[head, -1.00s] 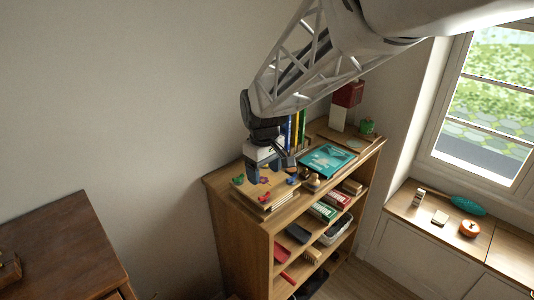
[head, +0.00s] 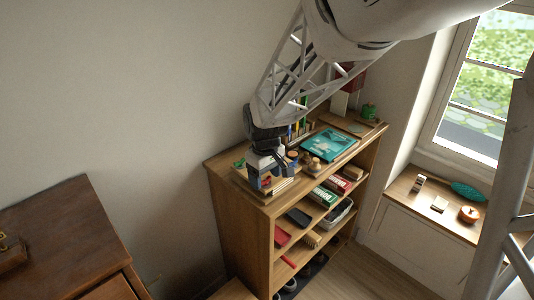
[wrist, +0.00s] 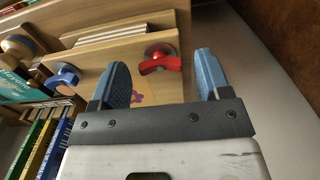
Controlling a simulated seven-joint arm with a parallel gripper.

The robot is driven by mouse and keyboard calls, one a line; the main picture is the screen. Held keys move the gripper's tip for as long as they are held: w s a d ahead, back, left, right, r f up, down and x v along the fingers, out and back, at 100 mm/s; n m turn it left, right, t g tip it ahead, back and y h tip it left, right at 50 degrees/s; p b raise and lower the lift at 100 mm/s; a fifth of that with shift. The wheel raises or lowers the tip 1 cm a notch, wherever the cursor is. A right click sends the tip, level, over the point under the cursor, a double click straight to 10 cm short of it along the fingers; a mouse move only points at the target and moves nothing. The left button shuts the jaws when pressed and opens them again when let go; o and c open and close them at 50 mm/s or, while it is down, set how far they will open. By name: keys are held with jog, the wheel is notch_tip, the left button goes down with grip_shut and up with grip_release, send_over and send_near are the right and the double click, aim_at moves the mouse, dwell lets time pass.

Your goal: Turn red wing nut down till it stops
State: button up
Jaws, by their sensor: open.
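The red wing nut (wrist: 160,63) shows in the wrist view near the edge of a light wooden board (wrist: 165,92). It lies beyond and between the two blue fingertips of my gripper (wrist: 163,72). The fingers are spread wide, with nothing held between them.
The board lies on the bookshelf top (head: 222,162). A teal book (head: 328,145) lies to its right, and upright coloured cases (wrist: 38,145) stand nearby. A plain wall is behind the shelf. A dark wooden cabinet (head: 60,225) stands at left.

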jog(key=shift+f, duration=0.1)
jog(key=c, duration=0.9)
jog(key=shift+m, duration=0.5)
jog(key=m, duration=0.3)
jog(key=shift+m, duration=0.4)
jog(key=m, duration=1.5)
